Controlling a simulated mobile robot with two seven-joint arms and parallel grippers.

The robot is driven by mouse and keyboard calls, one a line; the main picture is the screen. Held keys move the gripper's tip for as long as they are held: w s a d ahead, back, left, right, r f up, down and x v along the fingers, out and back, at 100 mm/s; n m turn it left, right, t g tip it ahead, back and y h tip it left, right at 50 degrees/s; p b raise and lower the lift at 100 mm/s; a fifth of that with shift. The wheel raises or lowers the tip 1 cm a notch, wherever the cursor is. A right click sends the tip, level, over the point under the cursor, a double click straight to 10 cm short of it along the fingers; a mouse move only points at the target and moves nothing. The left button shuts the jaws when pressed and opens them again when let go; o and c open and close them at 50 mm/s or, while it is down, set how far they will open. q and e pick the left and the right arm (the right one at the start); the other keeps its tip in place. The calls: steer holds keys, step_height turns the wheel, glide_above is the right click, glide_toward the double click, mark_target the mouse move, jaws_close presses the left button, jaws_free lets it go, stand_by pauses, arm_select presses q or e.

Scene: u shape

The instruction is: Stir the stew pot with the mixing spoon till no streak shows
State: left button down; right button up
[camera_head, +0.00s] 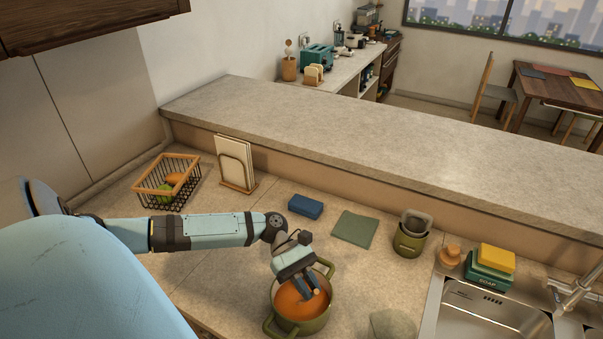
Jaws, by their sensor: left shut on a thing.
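The olive-green stew pot (301,327) stands on the counter at the bottom middle, with one handle at the lower left and one at the upper right. Orange stew (289,302) fills it, and I cannot make out streaks at this size. My left gripper (313,293) reaches in from the left and points down over the pot's opening. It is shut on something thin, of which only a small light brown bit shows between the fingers. This may be the mixing spoon, but most of it is hidden. My right gripper is not in view.
A blue sponge-like block (305,206), a green cloth (355,229) and a green canister (408,243) lie behind the pot. The sink (485,312) is at far right, a wire fruit basket (167,187) at left.

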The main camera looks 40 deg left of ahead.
arm_select(q)
steer(key=shift+d+r, duration=0.25)
steer(key=shift+r, duration=0.45)
steer(key=shift+s+d+r, duration=0.1)
steer(key=shift+d+r, duration=0.35)
steer(key=shift+r, duration=0.55)
steer(key=shift+s+d+r, duration=0.15)
steer(key=shift+d+r, duration=0.25)
steer(key=shift+r, duration=0.65)
steer(key=shift+s+d+r, duration=0.1)
steer(key=shift+d+r, duration=0.35)
steer(key=shift+r, duration=0.55)
steer(key=shift+d+r, duration=0.2)
steer(key=shift+r, duration=0.3)
step_height(320, 180, up, 5)
